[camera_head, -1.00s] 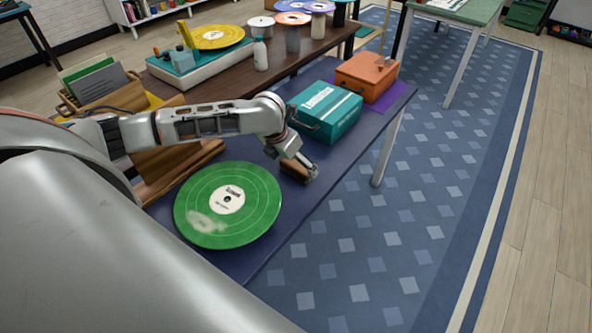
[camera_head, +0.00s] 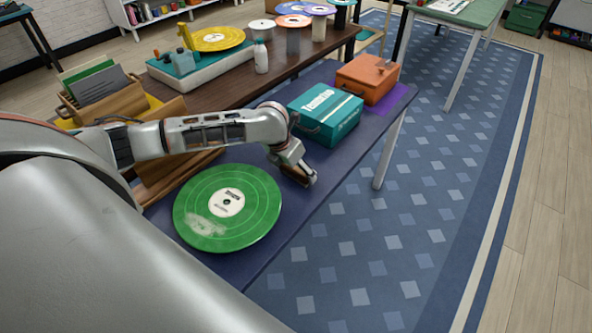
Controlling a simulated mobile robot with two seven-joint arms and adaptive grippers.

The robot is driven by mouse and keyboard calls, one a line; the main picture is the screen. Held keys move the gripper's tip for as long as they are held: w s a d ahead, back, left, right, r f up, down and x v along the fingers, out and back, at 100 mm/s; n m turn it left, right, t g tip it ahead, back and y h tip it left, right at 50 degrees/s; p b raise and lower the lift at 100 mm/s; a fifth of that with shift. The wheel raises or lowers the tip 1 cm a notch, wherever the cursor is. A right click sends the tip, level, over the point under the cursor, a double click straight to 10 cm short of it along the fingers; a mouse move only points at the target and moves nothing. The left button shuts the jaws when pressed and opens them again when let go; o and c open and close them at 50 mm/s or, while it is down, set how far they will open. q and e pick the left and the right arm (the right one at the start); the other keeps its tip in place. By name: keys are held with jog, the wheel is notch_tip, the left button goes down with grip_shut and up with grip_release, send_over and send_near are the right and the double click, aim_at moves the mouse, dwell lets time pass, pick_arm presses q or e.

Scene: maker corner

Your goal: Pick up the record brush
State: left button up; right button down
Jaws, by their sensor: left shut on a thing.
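My left gripper (camera_head: 300,173) reaches in from the left and is low over the dark blue table, near its right edge. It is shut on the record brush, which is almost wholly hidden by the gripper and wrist. I cannot tell whether the brush still touches the table. The green record (camera_head: 250,222), with a pale smudge on its lower left, lies just left of and nearer than the gripper. My right gripper is not in view.
A teal box (camera_head: 325,112) and an orange box (camera_head: 368,78) stand beyond the gripper. A wooden record holder (camera_head: 105,103) is at the left. A turntable with a yellow record (camera_head: 217,38) is on the brown table behind. Patterned rug (camera_head: 420,200) lies right of the table.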

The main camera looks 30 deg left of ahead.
aim_at(296, 167)
pick_arm(q)
notch_tip(296, 167, up, 20)
jog(key=p, duration=0.4)
